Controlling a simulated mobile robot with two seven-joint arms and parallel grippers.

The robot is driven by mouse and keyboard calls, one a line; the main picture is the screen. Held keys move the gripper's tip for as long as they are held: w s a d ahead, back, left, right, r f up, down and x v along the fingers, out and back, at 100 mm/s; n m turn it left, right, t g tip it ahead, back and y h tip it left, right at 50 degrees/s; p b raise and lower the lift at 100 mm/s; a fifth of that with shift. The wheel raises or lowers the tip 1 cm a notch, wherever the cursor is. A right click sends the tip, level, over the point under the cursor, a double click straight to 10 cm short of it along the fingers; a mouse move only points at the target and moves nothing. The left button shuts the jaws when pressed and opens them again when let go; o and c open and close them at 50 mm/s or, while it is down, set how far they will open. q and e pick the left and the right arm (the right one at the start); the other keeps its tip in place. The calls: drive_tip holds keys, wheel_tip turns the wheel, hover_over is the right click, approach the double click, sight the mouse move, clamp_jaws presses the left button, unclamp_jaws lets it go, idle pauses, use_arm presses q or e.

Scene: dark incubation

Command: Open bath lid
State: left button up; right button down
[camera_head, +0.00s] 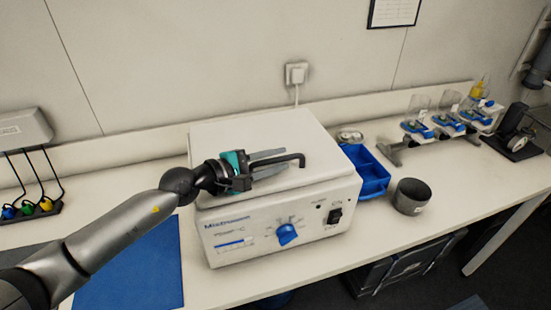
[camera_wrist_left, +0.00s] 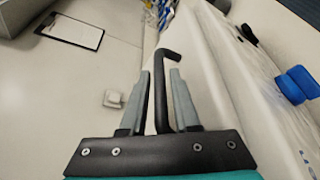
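The white water bath (camera_head: 270,242) stands on the bench, with a blue dial and a black switch on its front. Its pale lid (camera_head: 262,132) lies flat on top, closed. A black bent handle (camera_head: 292,158) is on the lid's front part; it also shows in the left wrist view (camera_wrist_left: 161,88). My left gripper (camera_head: 268,163) is over the lid's front. Its grey fingers (camera_wrist_left: 160,85) are apart on either side of the handle, with narrow gaps visible. The gripper hides part of the handle and lid. My right gripper is not in view.
A blue tray (camera_head: 372,187) and a dark round pot (camera_head: 411,196) stand right of the bath. A blue mat (camera_head: 135,268) lies to the left. A wall socket (camera_head: 297,73) with a plug is behind. Small devices (camera_head: 450,120) stand at the back right.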

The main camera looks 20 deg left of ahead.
use_arm(q)
clamp_jaws()
idle(1.4)
